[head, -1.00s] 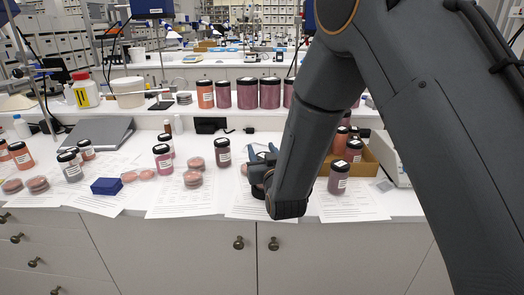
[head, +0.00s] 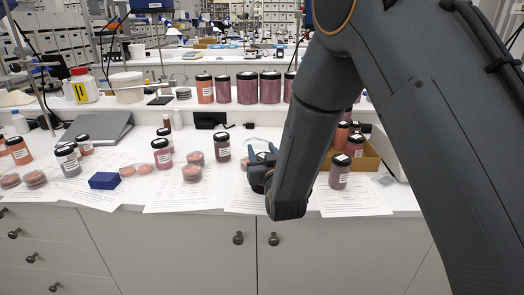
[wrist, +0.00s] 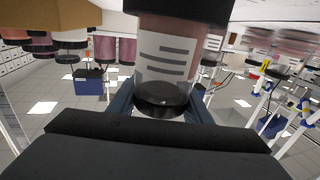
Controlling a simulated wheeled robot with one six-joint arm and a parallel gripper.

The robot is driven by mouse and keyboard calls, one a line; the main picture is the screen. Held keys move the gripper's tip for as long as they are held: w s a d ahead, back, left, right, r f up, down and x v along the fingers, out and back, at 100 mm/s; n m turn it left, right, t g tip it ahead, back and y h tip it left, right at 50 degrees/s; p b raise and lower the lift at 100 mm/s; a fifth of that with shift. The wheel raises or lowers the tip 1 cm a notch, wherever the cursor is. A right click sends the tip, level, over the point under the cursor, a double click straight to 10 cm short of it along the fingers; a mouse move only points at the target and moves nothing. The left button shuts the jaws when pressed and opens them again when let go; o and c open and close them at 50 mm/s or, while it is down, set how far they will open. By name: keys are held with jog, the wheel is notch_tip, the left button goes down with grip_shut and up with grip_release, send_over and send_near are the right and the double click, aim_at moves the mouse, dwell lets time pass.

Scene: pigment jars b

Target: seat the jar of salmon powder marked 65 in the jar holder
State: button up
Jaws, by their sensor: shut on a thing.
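My gripper (wrist: 162,108) is shut on a jar (wrist: 165,58), which fills the middle of the wrist view between the blue fingers. That view is upside down. The jar has a black lid, clear glass below it, a white label with dark bars, and pinkish-brown powder. I cannot read a number on it. In the head view my gripper (head: 262,165) is just right of a dark-lidded plum jar (head: 222,148), over the front part of the bench. My forearm hides most of the held jar there. I cannot pick out the jar holder for certain.
A brown box (head: 371,162) with several jars stands to the right, with a mauve jar (head: 339,172) before it. A blue block (head: 104,181), pink stacked dishes (head: 191,173) and more jars stand to the left. Papers cover the bench front. Large jars line the back shelf.

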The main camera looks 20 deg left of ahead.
jog(key=o, duration=1.6)
jog(key=shift+c, duration=0.2)
jog(key=shift+f, duration=0.1)
jog(key=b+v, duration=0.2)
jog(key=v, duration=0.5)
jog(key=shift+s+d, duration=0.2)
jog(key=shift+s, duration=0.15)
